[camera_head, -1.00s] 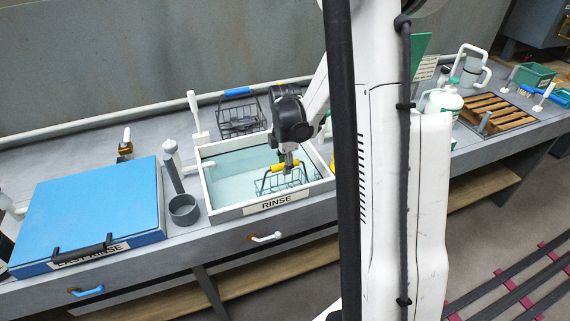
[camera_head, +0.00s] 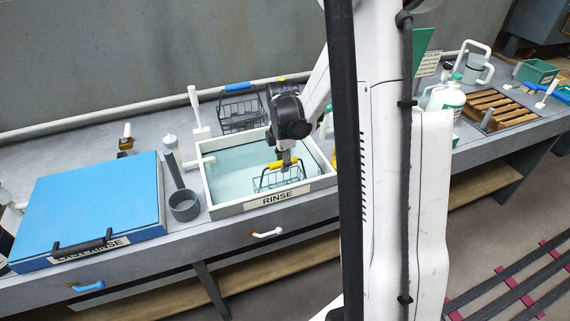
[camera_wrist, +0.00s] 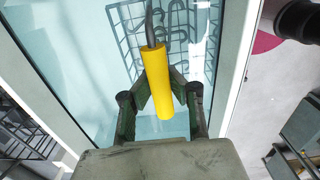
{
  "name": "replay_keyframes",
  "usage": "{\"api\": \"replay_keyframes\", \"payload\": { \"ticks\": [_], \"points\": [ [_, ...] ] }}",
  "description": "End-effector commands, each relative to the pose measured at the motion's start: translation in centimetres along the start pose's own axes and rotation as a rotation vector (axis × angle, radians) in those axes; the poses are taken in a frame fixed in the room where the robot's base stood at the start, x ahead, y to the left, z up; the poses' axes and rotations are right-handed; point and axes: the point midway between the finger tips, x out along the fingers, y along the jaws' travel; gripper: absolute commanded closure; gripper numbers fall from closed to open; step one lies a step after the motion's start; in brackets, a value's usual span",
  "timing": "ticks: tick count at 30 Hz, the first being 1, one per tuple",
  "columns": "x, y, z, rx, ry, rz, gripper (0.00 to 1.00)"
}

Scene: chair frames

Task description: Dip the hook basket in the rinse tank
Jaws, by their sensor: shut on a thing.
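The hook basket, a dark wire basket (camera_head: 280,180) with a yellow handle (camera_head: 283,164), is inside the rinse tank (camera_head: 230,207), near its front right. The tank is a white-rimmed box of pale water labelled RINSE. My gripper (camera_head: 286,160) points down from above and is shut on the yellow handle. In the wrist view the handle (camera_wrist: 156,82) lies between my gripper's fingers (camera_wrist: 160,104), and the wire mesh (camera_wrist: 128,40) shows below against the water. How deep the basket sits is hard to tell.
A blue-lidded tank (camera_head: 92,205) stands at left, with a grey cup (camera_head: 185,206) between the tanks. A second wire basket with a blue handle (camera_head: 238,87) is behind the rinse tank. Bottles (camera_head: 445,97) and a wooden slatted rack (camera_head: 497,109) are at right. My arm hides the bench's middle.

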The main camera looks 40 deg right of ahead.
Motion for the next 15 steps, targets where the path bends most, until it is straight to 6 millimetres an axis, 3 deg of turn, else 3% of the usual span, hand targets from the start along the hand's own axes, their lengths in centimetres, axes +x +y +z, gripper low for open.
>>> {"api": "replay_keyframes", "payload": {
  "ticks": [15],
  "points": [
    [0.02,-0.04,0.77,0.003,0.000,0.000,1.00]
  ]
}}
